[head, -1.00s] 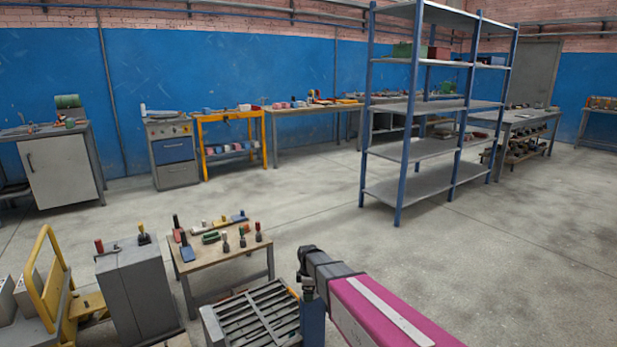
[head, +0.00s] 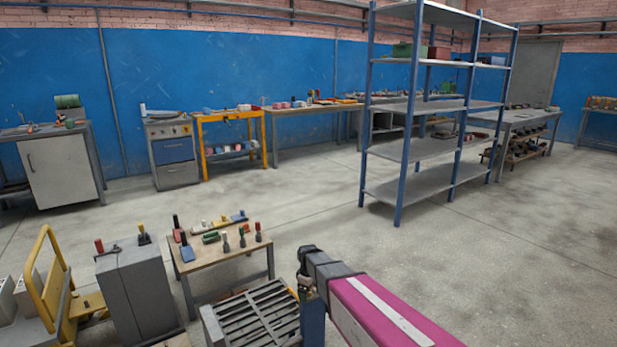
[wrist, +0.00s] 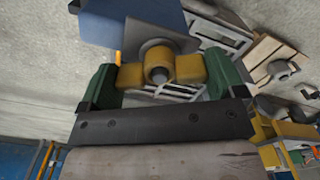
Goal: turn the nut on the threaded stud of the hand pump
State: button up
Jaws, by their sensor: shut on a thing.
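In the wrist view, the yellow winged nut (wrist: 190,69) sits on the grey threaded stud (wrist: 159,75), whose end shows in the middle of the nut. Behind it is a grey plate (wrist: 154,48) on the blue body of the hand pump (wrist: 128,22). My gripper (wrist: 160,72) has green fingers, one at each side of the nut, shut on its wings. In the head view the blue pump body (head: 313,322) stands below the end of my arm. The nut and fingertips are not clear there.
A grey slatted rack (head: 255,318) stands just left of the pump. A small wooden table (head: 205,262) with several handled tools and a grey cabinet (head: 140,295) are further left. A tall blue-posted shelf (head: 430,180) stands behind. The floor to the right is open.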

jog(key=shift+m, duration=0.8)
jog(key=m, duration=0.2)
jog(key=shift+m, duration=0.7)
jog(key=shift+r+m, duration=0.1)
jog(key=shift+m, duration=1.6)
jog(key=o, duration=0.7)
jog(key=shift+o, duration=0.2)
